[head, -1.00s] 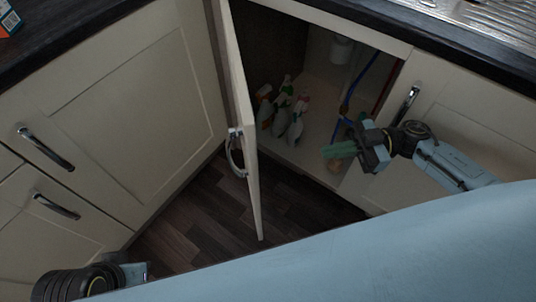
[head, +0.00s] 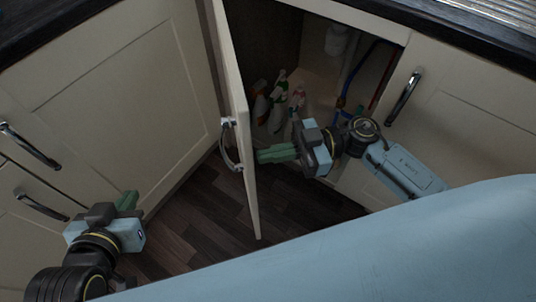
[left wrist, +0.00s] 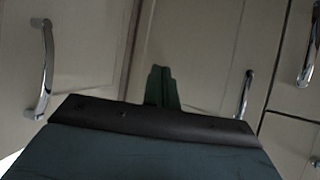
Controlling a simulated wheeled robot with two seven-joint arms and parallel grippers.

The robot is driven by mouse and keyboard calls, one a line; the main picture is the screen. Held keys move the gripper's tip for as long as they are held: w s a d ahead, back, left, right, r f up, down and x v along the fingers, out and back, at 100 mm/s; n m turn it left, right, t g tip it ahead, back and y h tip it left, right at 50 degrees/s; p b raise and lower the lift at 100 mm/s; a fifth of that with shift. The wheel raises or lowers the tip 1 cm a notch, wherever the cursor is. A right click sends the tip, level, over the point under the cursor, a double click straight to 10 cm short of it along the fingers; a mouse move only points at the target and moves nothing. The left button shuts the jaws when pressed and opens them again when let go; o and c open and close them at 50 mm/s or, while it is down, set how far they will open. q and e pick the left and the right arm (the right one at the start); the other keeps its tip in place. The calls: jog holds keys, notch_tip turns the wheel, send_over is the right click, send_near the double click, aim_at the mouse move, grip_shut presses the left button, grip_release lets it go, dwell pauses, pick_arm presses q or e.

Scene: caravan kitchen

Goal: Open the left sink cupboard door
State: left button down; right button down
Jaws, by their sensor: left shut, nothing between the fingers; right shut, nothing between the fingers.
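The left sink cupboard door (head: 243,130) stands wide open in the head view, swung out edge-on towards me. Its curved metal handle (head: 229,146) is on its left, outer face; a handle on a pale door also shows at the left of the left wrist view (left wrist: 43,70). My right gripper (head: 262,155) is shut and empty, its green fingertips close to the door's inner face; I cannot tell if they touch. My left gripper (head: 128,202) is shut and empty, left of the door and away from its handle. It also shows in the left wrist view (left wrist: 160,86).
Inside the cupboard are several spray bottles (head: 278,103) and blue and red pipes (head: 352,85). The right cupboard door (head: 455,110) is closed. Closed cream cupboards (head: 120,95) with metal handles stand at left. Dark wood floor (head: 205,205) is clear below the door.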

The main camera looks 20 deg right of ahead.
pick_arm(q)
jog(key=shift+w+d+r+t, duration=0.2)
jog(key=shift+w+r+t, duration=0.2)
jog(key=shift+r, duration=0.15)
pick_arm(e)
jog(key=shift+a, duration=0.45)
